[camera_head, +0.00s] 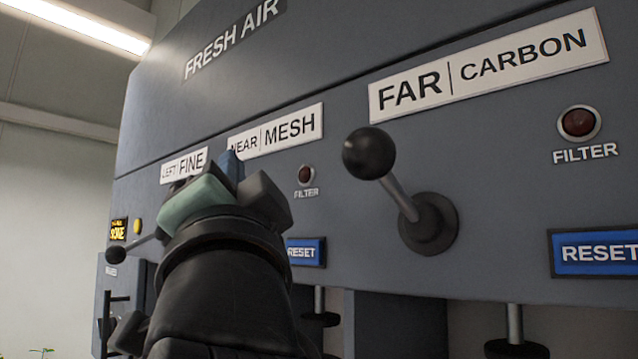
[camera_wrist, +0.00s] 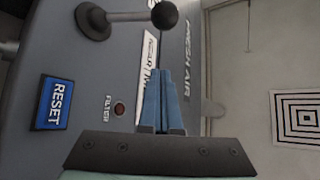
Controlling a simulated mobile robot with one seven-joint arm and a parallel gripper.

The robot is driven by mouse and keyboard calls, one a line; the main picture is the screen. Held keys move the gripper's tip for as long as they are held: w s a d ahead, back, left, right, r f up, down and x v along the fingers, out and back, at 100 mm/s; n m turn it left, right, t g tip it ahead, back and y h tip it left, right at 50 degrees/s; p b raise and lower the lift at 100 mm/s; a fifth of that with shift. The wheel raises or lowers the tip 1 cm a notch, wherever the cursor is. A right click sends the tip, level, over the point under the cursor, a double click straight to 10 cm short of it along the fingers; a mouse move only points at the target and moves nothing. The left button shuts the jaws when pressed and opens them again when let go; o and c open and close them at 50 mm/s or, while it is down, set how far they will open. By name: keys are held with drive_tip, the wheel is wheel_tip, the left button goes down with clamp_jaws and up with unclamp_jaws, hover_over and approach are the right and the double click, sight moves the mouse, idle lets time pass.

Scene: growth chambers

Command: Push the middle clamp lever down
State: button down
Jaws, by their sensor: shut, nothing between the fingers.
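The grey panel carries several levers with labels. The middle lever, by the NEAR | MESH label (camera_head: 290,133), is hidden behind my arm in the head view. In the wrist view a lever with a black ball (camera_wrist: 165,15), beside a NEAR label, shows at the top; I take it to be the middle one. Its rod sticks out from a round base. My gripper (camera_head: 232,166) is in front of the NEAR label. Its blue fingers (camera_wrist: 163,88) are together and empty, pointing toward the panel top, apart from the ball in the wrist picture.
The FAR | CARBON lever (camera_head: 400,190) tilts up at right, with a filter light (camera_head: 579,123) and a RESET plate (camera_head: 600,252). Another lever (camera_head: 135,248) stands at left, below FINE. Dark plungers (camera_head: 515,345) hang under the panel. A wall lies at left.

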drive_tip(key=a+p, duration=0.1)
drive_tip(key=w+a+p, duration=0.2)
drive_tip(key=shift+a+f+p, duration=0.3)
drive_tip(key=shift+a+f, duration=0.05)
drive_tip(key=shift+f, duration=0.05)
drive_tip(key=shift+f+b, duration=0.1)
drive_tip(key=shift+b, duration=0.2)
drive_tip(key=shift+f+n+y+b, duration=0.15)
drive_tip(key=shift+n+y+b, duration=0.5)
drive_tip(key=shift+n, duration=0.25)
drive_tip(key=shift+s+f+n+y+b, duration=0.1)
drive_tip(key=shift+f+n+y+b, duration=0.1)
drive_tip(key=shift+n+y+b, duration=1.05)
